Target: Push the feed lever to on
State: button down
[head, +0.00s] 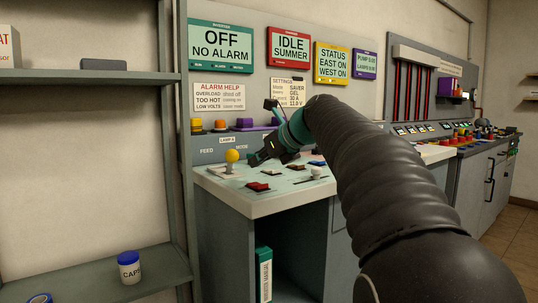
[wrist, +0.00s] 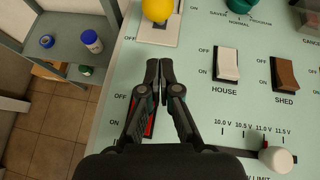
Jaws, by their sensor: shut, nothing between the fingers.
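The feed lever has a yellow ball knob (head: 232,156) and stands on a pale plate at the left end of the console top, below the FEED label. In the wrist view the yellow knob (wrist: 157,9) is at the top edge, partly cut off, over its pale plate (wrist: 158,32). I cannot tell the lever's setting from its marks. My gripper (head: 253,162) is shut and empty, just right of the knob in the head view. In the wrist view its fingertips (wrist: 159,68) are together, a little below the plate and apart from the knob.
A red rocker switch (head: 258,187) is partly hidden beneath my fingers in the wrist view. White HOUSE (wrist: 228,65) and brown SHED (wrist: 285,73) switches lie to the right, with a white slider knob (wrist: 276,159) below. A shelf (head: 95,77) stands left.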

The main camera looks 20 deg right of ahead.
aim_at(230, 164)
jog(key=shift+w+a, duration=0.4)
jog(key=shift+w, duration=0.35)
jog(key=shift+w+a, duration=0.45)
jog(key=shift+w, duration=0.35)
jog(key=shift+w+a, duration=0.4)
jog(key=shift+w, duration=0.35)
jog(key=shift+s+r+p, duration=0.1)
jog(key=shift+r+p, duration=0.1)
jog(key=shift+p, duration=0.1)
